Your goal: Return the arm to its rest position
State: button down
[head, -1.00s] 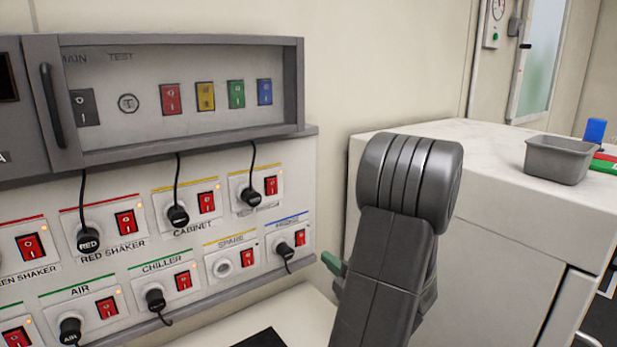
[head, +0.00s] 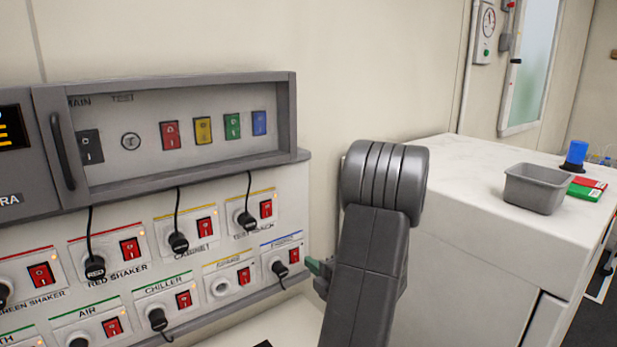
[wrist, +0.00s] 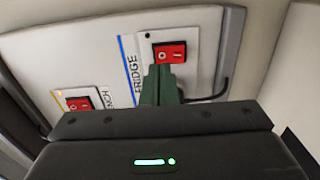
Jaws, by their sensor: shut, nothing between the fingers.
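My arm, with its grey links, stands in front of the right end of the switch panel in the head view. My gripper (wrist: 163,85) has dark green fingers, which lie together and empty in the wrist view. They point at the panel just below the red FRIDGE switch (wrist: 169,53); I cannot tell whether they touch it. In the head view only a green fingertip (head: 316,267) shows beside the arm, right of the FRIDGE switch (head: 294,255) and its black plug (head: 280,269). The rest of the gripper is hidden behind the arm.
The switch panel (head: 135,275) carries several red switches and black plugs with hanging cables. A grey-framed cabinet (head: 180,90) sits above it. At right, a white counter (head: 440,165) holds a grey bin (head: 534,190), a blue object (head: 575,155) and red and green items.

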jog(key=r+b+v, duration=0.1)
jog(key=v, duration=0.9)
jog(key=w+a+f+t+b, duration=0.1)
jog(key=w+a+f+b, duration=0.1)
jog(key=w+a+b, duration=0.3)
jog(key=w, duration=0.3)
jog(key=shift+a+f+y, duration=0.3)
jog(key=shift+f+y, duration=0.1)
